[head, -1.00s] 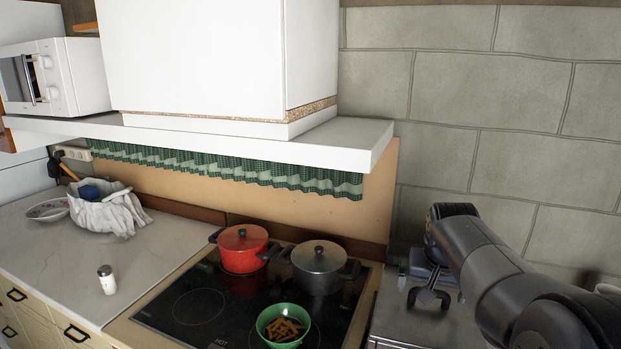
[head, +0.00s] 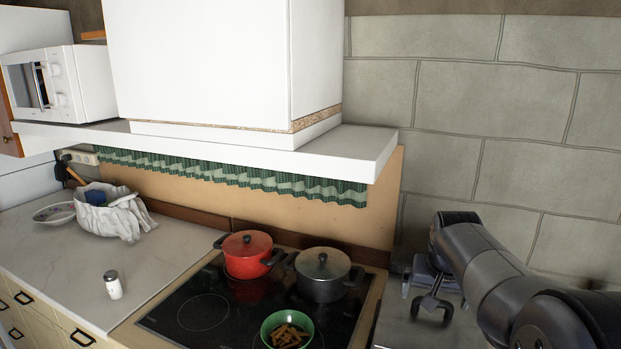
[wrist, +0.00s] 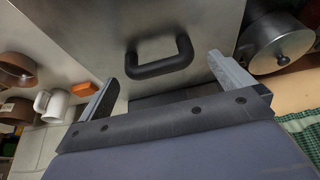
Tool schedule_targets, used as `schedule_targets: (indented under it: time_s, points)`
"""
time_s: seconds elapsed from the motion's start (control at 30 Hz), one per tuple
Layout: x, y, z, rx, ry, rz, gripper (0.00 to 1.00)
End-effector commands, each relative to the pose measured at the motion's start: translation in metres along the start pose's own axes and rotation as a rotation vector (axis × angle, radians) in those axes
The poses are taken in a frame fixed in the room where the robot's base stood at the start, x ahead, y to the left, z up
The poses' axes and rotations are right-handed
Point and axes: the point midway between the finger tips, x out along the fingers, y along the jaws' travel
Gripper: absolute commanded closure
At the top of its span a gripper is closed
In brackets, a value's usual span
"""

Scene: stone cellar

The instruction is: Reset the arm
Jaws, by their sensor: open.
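My arm comes in from the lower right of the head view and bends down at its end. My gripper (head: 429,307) hangs over the grey metal surface right of the stove. In the wrist view my gripper (wrist: 165,85) has its two fingers wide apart, with nothing between them. A black handle (wrist: 160,58) on a metal surface shows beyond the fingers. I cannot tell whether the fingers touch that surface.
The stove (head: 202,310) holds a red pot (head: 247,262), a dark pot (head: 322,284) and a green bowl (head: 287,325). A salt shaker (head: 113,285) and a cloth-filled bowl stand on the left counter. A white shelf (head: 330,146) overhangs the stove; a stone wall (head: 500,130) lies behind my arm.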

Motion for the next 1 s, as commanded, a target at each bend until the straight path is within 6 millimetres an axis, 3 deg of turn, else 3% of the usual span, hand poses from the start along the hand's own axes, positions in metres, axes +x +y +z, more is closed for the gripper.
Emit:
schedule_targets:
  time_s: [0.17, 0.7, 1.0]
  points:
    - [0.024, 0.000, 0.010, 0.000, -0.001, 0.000, 0.00]
    - [-0.091, 0.000, 0.007, 0.000, 0.005, -0.001, 0.00]
    - [-0.026, 0.000, 0.009, 0.000, -0.007, 0.001, 0.00]
